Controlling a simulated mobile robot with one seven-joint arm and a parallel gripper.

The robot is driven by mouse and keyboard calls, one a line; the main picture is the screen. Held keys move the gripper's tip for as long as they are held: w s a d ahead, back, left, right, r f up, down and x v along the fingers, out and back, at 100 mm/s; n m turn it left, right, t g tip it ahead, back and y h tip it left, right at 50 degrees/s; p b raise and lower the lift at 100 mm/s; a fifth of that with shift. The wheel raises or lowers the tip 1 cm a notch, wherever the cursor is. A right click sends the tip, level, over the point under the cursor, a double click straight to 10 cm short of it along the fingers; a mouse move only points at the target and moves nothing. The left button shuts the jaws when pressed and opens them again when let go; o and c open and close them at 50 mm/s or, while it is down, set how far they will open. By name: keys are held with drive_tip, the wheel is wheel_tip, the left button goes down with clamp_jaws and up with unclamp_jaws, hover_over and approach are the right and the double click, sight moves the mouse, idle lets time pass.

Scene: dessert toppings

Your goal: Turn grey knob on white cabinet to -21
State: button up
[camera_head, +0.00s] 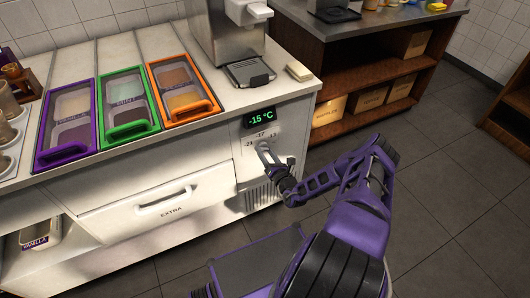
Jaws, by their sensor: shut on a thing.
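The white cabinet (120,193) stands on the left side of the view. On its right front panel a dark display (260,118) reads "-15 °C" in green. Below the display is a dial scale with small printed numbers; -17, -13 and -21 seem legible. The grey knob (264,146) sits in the middle of this scale, mostly hidden by my gripper. My gripper (267,155) is at the front panel, shut on the grey knob. The exact knob angle is too small to tell.
Purple, green (128,105) and orange (183,88) framed lids lie on the counter. A drawer handle (165,201) marked EXTRA juts out left of my gripper. A steel machine (225,35) stands above. Brown shelves (375,75) are behind right; the tiled floor (450,190) at right is clear.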

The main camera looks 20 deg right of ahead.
drive_tip(key=o, duration=1.4)
drive_tip(key=shift+c, duration=0.2)
drive_tip(key=shift+s, duration=0.1)
drive_tip(key=s+p, duration=0.1)
drive_tip(key=s, duration=1.6)
drive_tip(key=shift+d, duration=0.3)
